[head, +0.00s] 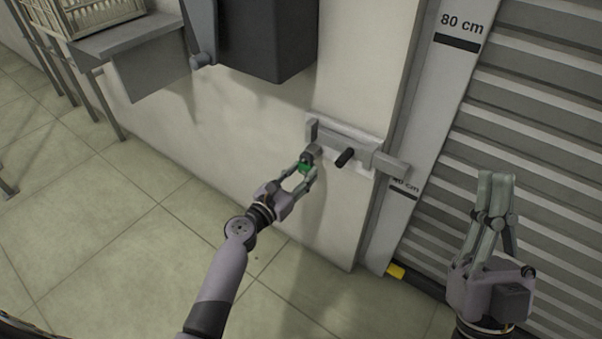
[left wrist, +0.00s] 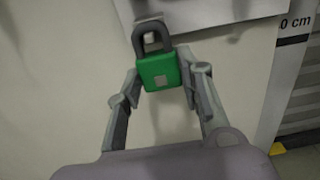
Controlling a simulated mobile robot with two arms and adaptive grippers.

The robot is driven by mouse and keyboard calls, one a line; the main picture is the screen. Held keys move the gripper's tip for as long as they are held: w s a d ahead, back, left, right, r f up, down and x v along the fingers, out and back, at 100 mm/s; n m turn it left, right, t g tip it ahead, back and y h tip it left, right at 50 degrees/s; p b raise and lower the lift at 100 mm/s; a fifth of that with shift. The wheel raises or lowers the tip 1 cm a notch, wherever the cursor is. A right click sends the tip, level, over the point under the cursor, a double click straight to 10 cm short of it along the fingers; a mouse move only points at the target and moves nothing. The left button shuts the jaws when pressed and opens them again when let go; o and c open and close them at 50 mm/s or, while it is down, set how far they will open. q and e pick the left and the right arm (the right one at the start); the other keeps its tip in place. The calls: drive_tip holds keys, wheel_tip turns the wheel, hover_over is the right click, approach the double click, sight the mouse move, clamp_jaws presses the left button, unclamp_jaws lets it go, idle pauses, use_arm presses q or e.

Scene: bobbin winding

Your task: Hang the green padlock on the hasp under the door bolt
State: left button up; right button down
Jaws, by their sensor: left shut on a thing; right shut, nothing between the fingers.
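The green padlock (head: 304,167) is held between the fingertips of my left gripper (head: 306,172), just below the left part of the door bolt (head: 345,143). In the left wrist view the padlock (left wrist: 159,72) is upright with its dark shackle (left wrist: 152,38) on top. The hasp (left wrist: 152,39) shows as a small light piece within the shackle loop; I cannot tell whether the shackle is around it or in front of it. In the head view the hasp is hard to make out beside the padlock. My right gripper (head: 496,178) is shut and empty, raised in front of the shutter.
A dark grey box (head: 265,40) is on the wall above the bolt. A ribbed shutter (head: 545,130) and a post with height marks (head: 425,110) stand right of the wall. A crate (head: 95,15) sits on a shelf at upper left.

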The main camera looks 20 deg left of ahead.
use_arm(q)
drive_tip(key=shift+f, duration=0.15)
drive_tip(key=o, duration=1.4)
